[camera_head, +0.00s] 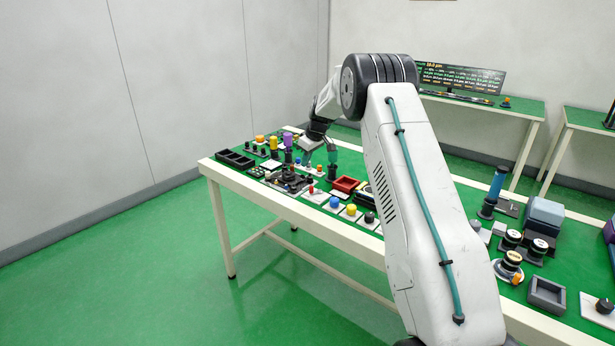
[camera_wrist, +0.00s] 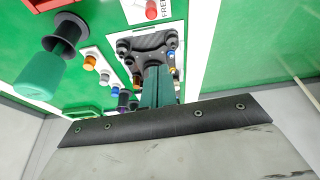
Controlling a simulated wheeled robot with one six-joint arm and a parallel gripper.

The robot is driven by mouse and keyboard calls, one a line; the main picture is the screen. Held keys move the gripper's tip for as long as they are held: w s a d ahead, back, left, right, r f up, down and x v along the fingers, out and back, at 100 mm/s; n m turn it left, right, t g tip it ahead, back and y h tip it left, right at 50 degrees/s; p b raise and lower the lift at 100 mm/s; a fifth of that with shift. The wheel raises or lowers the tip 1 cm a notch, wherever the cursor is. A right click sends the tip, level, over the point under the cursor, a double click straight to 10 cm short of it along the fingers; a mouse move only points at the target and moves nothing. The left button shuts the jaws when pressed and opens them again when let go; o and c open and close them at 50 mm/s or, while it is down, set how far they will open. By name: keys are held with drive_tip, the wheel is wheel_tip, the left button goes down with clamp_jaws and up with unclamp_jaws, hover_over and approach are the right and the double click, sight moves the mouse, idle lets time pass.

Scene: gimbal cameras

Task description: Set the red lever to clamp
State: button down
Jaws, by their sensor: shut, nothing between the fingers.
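A small red lever knob (camera_wrist: 152,10) stands on a white plate at the top edge of the wrist view, cut off by the frame. The word FREE is printed beside it; no clamp marking is visible. In the head view the red knob (camera_head: 312,190) is tiny on its white plate, and its setting cannot be told. My gripper (camera_wrist: 158,72) points down with its dark green fingers shut and empty. In the wrist view the fingertips are over a dark fixture, below the red knob and apart from it. In the head view my gripper (camera_head: 305,160) is above the crowded table.
A teal-handled tool (camera_wrist: 38,78) stands in a black holder left of my fingers. A dark fixture with round posts (camera_wrist: 140,44) lies under the fingertips. A red tray (camera_head: 346,184) and blue, yellow and black knobs (camera_head: 351,209) sit to the right. Black bins (camera_head: 235,159) are left.

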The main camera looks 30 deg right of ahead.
drive_tip(key=x, duration=0.9)
drive_tip(key=shift+w+f, duration=0.15)
drive_tip(key=shift+f, duration=0.25)
drive_tip(key=s, duration=0.1)
drive_tip(key=s+d, duration=0.1)
drive_tip(key=s, duration=0.1)
drive_tip(key=shift+d, duration=0.15)
drive_tip(key=shift+s+d, duration=0.1)
drive_tip(key=shift+s, duration=0.25)
